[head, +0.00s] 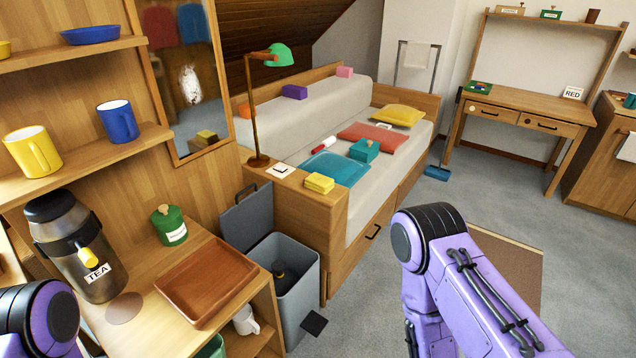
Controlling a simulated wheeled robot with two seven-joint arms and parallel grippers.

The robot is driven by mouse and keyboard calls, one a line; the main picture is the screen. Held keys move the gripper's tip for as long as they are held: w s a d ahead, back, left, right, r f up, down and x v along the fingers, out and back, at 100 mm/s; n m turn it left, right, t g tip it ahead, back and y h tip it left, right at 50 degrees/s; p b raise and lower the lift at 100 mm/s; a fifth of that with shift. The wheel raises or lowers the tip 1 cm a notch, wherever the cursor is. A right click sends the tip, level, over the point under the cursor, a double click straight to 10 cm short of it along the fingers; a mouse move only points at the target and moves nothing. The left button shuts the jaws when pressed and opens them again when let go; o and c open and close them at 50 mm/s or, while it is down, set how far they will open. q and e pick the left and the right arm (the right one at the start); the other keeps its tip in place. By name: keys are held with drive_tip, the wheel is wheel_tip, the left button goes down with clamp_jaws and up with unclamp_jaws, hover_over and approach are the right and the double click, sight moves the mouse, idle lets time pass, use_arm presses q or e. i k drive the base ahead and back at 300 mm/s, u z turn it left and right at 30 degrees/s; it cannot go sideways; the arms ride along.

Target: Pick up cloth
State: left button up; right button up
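A small yellow folded stack (319,183), which looks like a folded cloth, lies on the wooden ledge at the near end of the daybed. A white cloth (415,55) hangs on a rail at the back wall. Another pale cloth (627,148) hangs at the right edge on a wooden cabinet. Neither gripper shows. Only a purple link of my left arm is at the lower left corner, and my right arm bends down out of the frame at the lower middle.
A shelf at left holds mugs, a TEA flask (80,250) and a wooden tray (206,283). Grey floor (480,210) is open at right.

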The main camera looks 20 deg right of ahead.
sight(319, 183)
drive_tip(key=u, duration=0.3)
drive_tip(key=k, duration=0.3)
drive_tip(key=z, duration=1.5)
drive_tip(key=i, duration=0.75)
drive_tip(key=z, duration=0.2)
